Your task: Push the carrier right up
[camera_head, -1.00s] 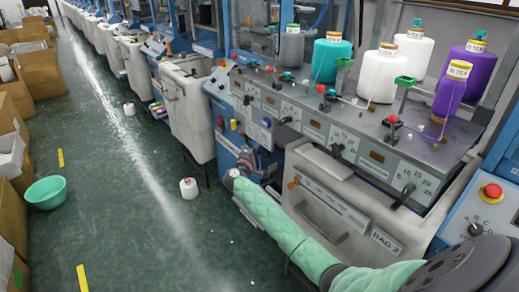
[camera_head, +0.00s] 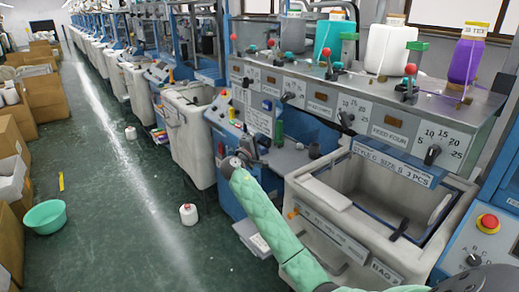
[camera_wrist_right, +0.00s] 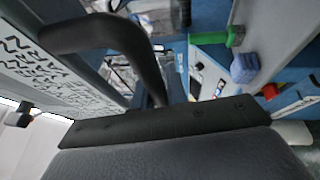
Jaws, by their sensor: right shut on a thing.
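My right arm, in a pale green sleeve, reaches from the lower right of the head view to the knitting machine (camera_head: 331,104). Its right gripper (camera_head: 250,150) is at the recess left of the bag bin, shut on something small. I take this to be the carrier, but its outline cannot be made out there. In the right wrist view, a dark looped bar (camera_wrist_right: 105,35) stands close in front of the gripper's dark body. My left gripper is not in view.
An open bag bin (camera_head: 345,245) stands below the machine panel. A green handle (camera_head: 278,130) and a dark knob (camera_head: 313,150) are near the gripper. A white cone (camera_head: 188,214) and a green basin (camera_head: 45,216) are on the floor. The aisle is largely clear.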

